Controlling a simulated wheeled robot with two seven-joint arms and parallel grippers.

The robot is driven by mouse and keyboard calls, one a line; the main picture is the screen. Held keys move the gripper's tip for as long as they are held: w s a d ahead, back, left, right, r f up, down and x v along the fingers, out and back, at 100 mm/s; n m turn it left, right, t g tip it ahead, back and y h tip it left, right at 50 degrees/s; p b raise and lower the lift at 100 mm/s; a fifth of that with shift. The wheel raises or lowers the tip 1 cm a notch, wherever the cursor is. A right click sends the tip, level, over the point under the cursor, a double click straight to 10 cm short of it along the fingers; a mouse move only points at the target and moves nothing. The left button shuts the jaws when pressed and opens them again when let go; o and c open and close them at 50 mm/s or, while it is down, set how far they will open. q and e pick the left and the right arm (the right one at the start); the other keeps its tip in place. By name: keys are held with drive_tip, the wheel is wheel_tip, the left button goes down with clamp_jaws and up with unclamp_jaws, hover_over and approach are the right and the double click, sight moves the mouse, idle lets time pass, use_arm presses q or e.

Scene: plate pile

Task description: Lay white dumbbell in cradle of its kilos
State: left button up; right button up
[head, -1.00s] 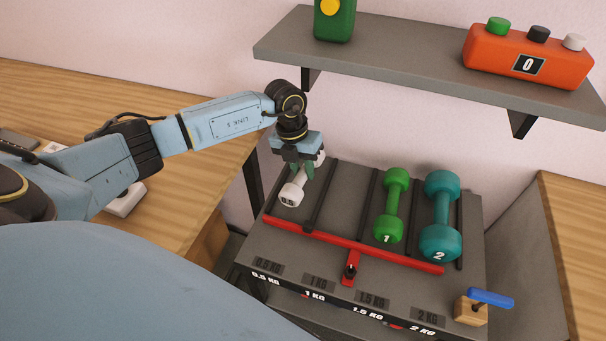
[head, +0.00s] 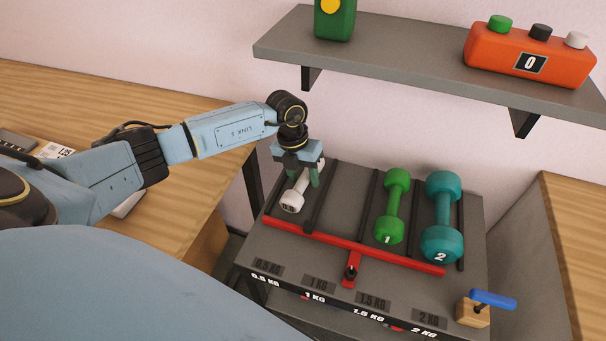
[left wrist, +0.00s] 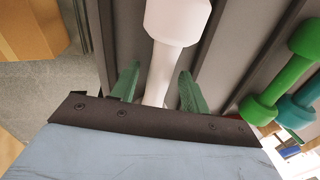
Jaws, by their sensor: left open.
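The white dumbbell (head: 293,198) lies in the leftmost cradle of the rack (head: 340,184), in line with the 0.5 KG label (head: 266,278). Its near end faces the red bar (head: 330,241). In the left wrist view the white dumbbell (left wrist: 176,20) runs between the two green fingers. My left gripper (head: 303,180) is right above and around the dumbbell's handle, open, with a gap on both sides of it in the left wrist view (left wrist: 160,88). My right gripper is not in view.
A green dumbbell (head: 392,207) marked 1 and a teal dumbbell (head: 441,215) marked 2 lie in cradles further right. A shelf (head: 400,62) with an orange box (head: 500,58) reading 0 hangs above. A blue-handled lever (head: 492,298) stands at front right.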

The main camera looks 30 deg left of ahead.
use_arm(q)
wheel_tip(320, 180, up, 8)
drive_tip(key=a+p, duration=0.1)
drive_tip(key=shift+a+f, duration=0.2)
drive_tip(key=shift+a, duration=0.05)
drive_tip(key=shift+s, duration=0.1)
idle(1.2)
